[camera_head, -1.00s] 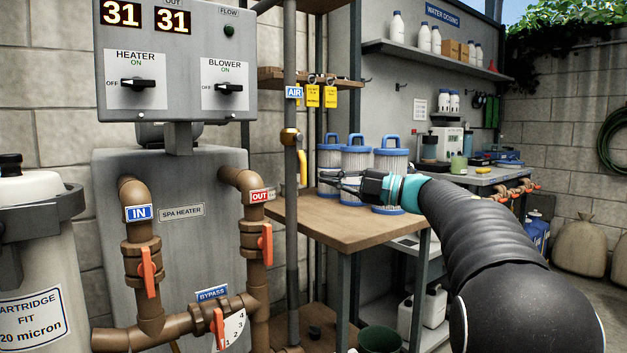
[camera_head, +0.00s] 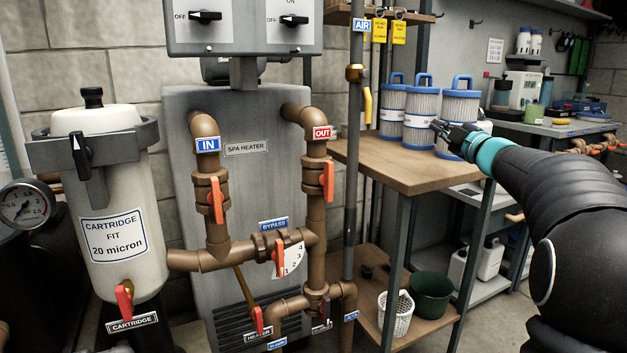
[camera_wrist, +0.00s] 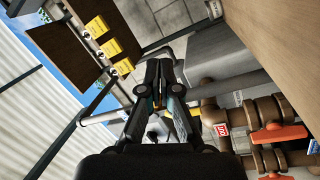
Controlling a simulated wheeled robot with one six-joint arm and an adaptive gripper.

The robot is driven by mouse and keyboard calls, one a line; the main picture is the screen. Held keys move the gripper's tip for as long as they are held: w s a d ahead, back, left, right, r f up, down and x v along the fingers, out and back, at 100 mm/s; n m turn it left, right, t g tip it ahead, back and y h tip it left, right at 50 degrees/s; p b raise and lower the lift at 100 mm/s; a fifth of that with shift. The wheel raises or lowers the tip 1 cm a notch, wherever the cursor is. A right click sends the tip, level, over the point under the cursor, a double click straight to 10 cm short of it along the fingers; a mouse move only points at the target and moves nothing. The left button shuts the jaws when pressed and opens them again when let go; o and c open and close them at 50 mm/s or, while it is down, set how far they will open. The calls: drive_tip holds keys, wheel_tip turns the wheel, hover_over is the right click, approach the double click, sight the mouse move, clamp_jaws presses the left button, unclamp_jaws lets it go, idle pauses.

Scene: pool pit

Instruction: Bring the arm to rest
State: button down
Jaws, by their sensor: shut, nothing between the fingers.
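My gripper (camera_head: 437,127) is at the right of the head view, in front of the blue-capped filter cartridges and above the wooden bench. It is shut and empty. My black arm reaches in from the right edge, with a teal band behind the gripper. In the wrist view the closed fingers of my gripper (camera_wrist: 160,70) point away from the camera, with pipes and yellow tags around them in the picture.
Filter cartridges (camera_head: 420,114) stand on the wooden bench (camera_head: 400,172). The spa heater (camera_head: 246,175) with brown pipes and orange-handled valves (camera_head: 328,180) is left of the bench. A cartridge housing (camera_head: 105,200) stands further left. A green bucket (camera_head: 431,293) is below.

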drive_tip(key=s+d+f+m+g+h, duration=0.3)
drive_tip(key=s+d+f+m+h, duration=0.35)
drive_tip(key=f+m+h, duration=0.3)
drive_tip(key=s+a+f+m+g+h, duration=0.1)
drive_tip(key=s+a+f+m+g, duration=0.1)
drive_tip(key=s+f+m+g, duration=0.6)
drive_tip(key=s+a+f+y, duration=0.1)
drive_tip(key=s+a+f, duration=0.3)
drive_tip(key=s+a, duration=0.3)
drive_tip(key=s+a+f+n+g+y, duration=0.1)
drive_tip(key=s+a+f, duration=0.3)
drive_tip(key=s, duration=0.9)
drive_tip(key=s+a+f+n+g+y, duration=0.1)
drive_tip(key=s+a+f+y, duration=0.2)
drive_tip(key=s+a, duration=0.6)
drive_tip(key=shift+s+a+f, duration=0.3)
drive_tip(key=shift+s+f, duration=0.15)
drive_tip(key=shift+s, duration=0.25)
